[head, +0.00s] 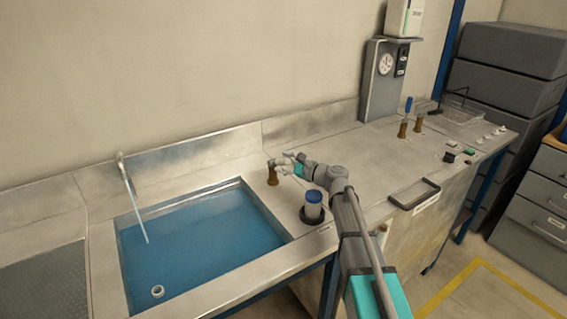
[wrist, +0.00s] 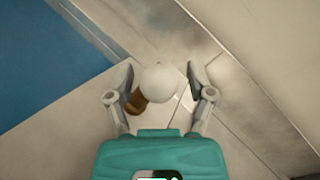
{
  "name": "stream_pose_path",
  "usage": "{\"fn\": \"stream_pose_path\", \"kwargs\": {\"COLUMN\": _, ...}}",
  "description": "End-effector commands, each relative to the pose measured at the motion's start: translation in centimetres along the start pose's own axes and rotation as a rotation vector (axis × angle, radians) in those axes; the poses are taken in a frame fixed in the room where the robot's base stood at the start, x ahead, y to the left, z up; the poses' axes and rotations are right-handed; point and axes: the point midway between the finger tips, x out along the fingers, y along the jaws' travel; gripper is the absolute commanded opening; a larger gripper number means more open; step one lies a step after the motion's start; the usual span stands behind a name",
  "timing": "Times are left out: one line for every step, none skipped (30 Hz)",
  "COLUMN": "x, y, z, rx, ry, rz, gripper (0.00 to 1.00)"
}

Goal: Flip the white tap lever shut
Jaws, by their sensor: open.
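A brass tap body (head: 272,177) stands on the steel bench just right of the sink in the head view. In the wrist view its brass part (wrist: 136,102) shows beside a rounded white lever end (wrist: 158,82). In the head view I cannot separate the white lever from my pale fingers. My gripper (head: 279,163) is open above the tap. In the wrist view my gripper (wrist: 160,78) has one finger on each side of the white end, with visible gaps. The lever's full angle is hidden.
A sink of blue water (head: 200,240) lies left, with a thin pale stream from a spout (head: 122,168). A blue-topped cylinder (head: 313,204) stands close to my arm. Other brass taps (head: 418,124), a black-rimmed tray (head: 414,194) and a wire basket (head: 460,114) are to the right.

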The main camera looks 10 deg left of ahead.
Motion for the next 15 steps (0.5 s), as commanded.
{"fn": "stream_pose_path", "kwargs": {"x": -0.01, "y": 0.0, "z": 0.0, "rx": 0.0, "ry": 0.0, "rz": 0.0, "gripper": 0.65}}
{"fn": "stream_pose_path", "kwargs": {"x": -0.02, "y": 0.0, "z": 0.0, "rx": 0.0, "ry": 0.0, "rz": 0.0, "gripper": 0.6}}
{"fn": "stream_pose_path", "kwargs": {"x": -0.02, "y": 0.0, "z": 0.0, "rx": 0.0, "ry": 0.0, "rz": 0.0, "gripper": 0.52}}
{"fn": "stream_pose_path", "kwargs": {"x": -0.02, "y": 0.0, "z": 0.0, "rx": 0.0, "ry": 0.0, "rz": 0.0, "gripper": 0.47}}
{"fn": "stream_pose_path", "kwargs": {"x": -0.02, "y": 0.0, "z": 0.0, "rx": 0.0, "ry": 0.0, "rz": 0.0, "gripper": 0.41}}
{"fn": "stream_pose_path", "kwargs": {"x": -0.03, "y": 0.0, "z": 0.0, "rx": 0.0, "ry": 0.0, "rz": 0.0, "gripper": 0.34}}
{"fn": "stream_pose_path", "kwargs": {"x": -0.03, "y": 0.0, "z": 0.0, "rx": 0.0, "ry": 0.0, "rz": 0.0, "gripper": 0.28}}
{"fn": "stream_pose_path", "kwargs": {"x": -0.03, "y": -0.01, "z": 0.0, "rx": 0.0, "ry": 0.0, "rz": 0.0, "gripper": 0.23}}
{"fn": "stream_pose_path", "kwargs": {"x": -0.03, "y": -0.01, "z": 0.0, "rx": 0.0, "ry": 0.0, "rz": 0.0, "gripper": 0.15}}
{"fn": "stream_pose_path", "kwargs": {"x": -0.03, "y": -0.01, "z": 0.0, "rx": 0.0, "ry": 0.0, "rz": 0.0, "gripper": 0.1}}
{"fn": "stream_pose_path", "kwargs": {"x": -0.03, "y": -0.01, "z": 0.0, "rx": 0.0, "ry": 0.0, "rz": 0.0, "gripper": 0.04}}
{"fn": "stream_pose_path", "kwargs": {"x": -0.03, "y": -0.01, "z": -0.01, "rx": 0.0, "ry": 0.0, "rz": 0.0, "gripper": 0.0}}
{"fn": "stream_pose_path", "kwargs": {"x": -0.03, "y": -0.01, "z": -0.01, "rx": 0.0, "ry": 0.0, "rz": 0.0, "gripper": 0.0}}
{"fn": "stream_pose_path", "kwargs": {"x": -0.03, "y": -0.01, "z": -0.01, "rx": 0.0, "ry": 0.0, "rz": 0.0, "gripper": 0.0}}
{"fn": "stream_pose_path", "kwargs": {"x": -0.03, "y": -0.01, "z": -0.01, "rx": 0.0, "ry": 0.0, "rz": 0.0, "gripper": 0.0}}
